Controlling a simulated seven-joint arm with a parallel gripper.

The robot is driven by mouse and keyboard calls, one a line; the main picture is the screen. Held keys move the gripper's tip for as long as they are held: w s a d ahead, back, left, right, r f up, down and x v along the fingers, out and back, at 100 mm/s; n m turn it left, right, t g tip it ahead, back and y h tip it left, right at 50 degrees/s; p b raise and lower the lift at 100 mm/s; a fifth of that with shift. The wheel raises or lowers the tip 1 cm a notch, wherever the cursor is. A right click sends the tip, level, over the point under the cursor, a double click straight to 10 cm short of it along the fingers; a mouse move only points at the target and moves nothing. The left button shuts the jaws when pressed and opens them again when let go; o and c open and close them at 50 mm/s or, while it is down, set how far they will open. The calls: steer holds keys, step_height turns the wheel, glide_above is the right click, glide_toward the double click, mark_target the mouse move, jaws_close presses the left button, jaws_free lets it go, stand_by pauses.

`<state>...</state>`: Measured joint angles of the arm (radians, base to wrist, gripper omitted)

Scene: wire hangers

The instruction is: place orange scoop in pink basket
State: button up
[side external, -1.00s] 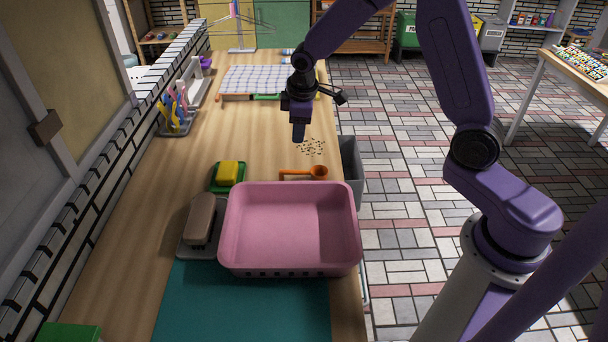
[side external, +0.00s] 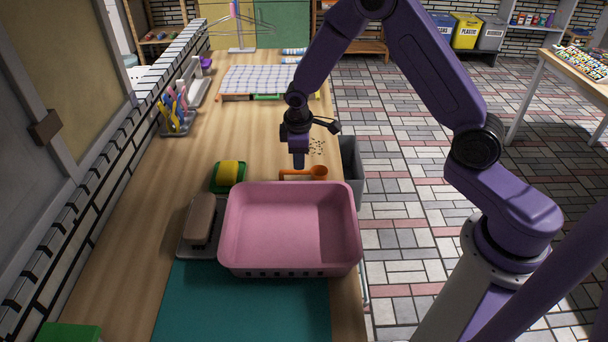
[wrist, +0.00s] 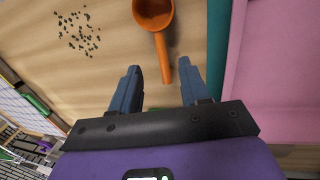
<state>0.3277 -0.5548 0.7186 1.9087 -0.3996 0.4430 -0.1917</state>
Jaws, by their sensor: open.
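The orange scoop (side external: 318,172) lies on the wooden counter just behind the pink basket, its bowl to the right and its handle to the left. In the wrist view the scoop (wrist: 154,16) has its handle reaching down between the two fingers. My gripper (side external: 299,165) is open and just above the scoop's handle, with its fingers (wrist: 158,82) on either side of it and not closed on it. The pink basket (side external: 291,228) is empty and stands on the counter in front of the scoop. It also shows at the right of the wrist view (wrist: 285,70).
A yellow sponge (side external: 228,173) on a green tray and a brown brush (side external: 200,219) stand left of the basket. Dark crumbs (wrist: 77,31) are scattered beyond the scoop. A grey bin (side external: 351,172) is at the counter's right edge.

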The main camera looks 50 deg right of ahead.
mark_target(299, 172)
steer(key=shift+w+d+f, duration=0.1)
steer(key=shift+f, duration=0.9)
steer(key=shift+w+d+f, duration=0.1)
steer(key=shift+d+f, duration=0.05)
steer(key=shift+f, duration=0.9)
steer(key=shift+w+d+f, duration=0.1)
steer(key=shift+f, duration=0.9)
jaws_close()
